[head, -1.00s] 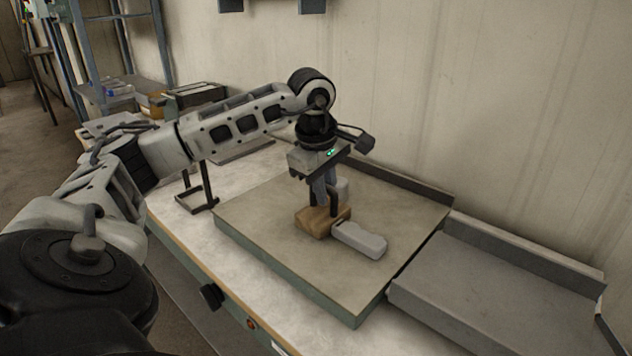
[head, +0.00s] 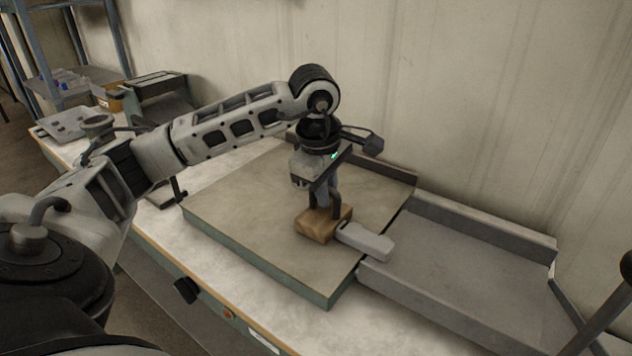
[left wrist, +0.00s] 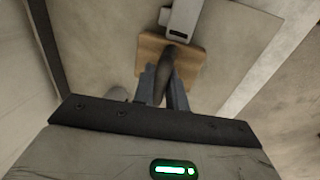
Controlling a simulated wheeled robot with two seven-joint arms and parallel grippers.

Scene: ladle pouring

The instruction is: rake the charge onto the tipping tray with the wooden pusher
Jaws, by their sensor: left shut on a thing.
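The wooden pusher (head: 316,228) is a brown block with a dark upright handle, standing on a flat slab (head: 240,205). My left gripper (head: 325,200) is shut on the handle from above; the block also shows in the left wrist view (left wrist: 151,52). A pale grey bar (head: 366,241), apparently the charge, lies against the pusher's right side and shows at the top of the left wrist view (left wrist: 183,18). Its right end reaches past the slab's right edge, towards the tipping tray (head: 455,265), a grey, low-walled tray. My right gripper is out of view.
A low dark ledge (head: 385,172) runs along the slab's back edge near the wall. A small grey thing (left wrist: 118,94) shows beside the fingers in the left wrist view. The tray's floor is bare. A dark-knobbed rod (head: 610,310) stands at far right.

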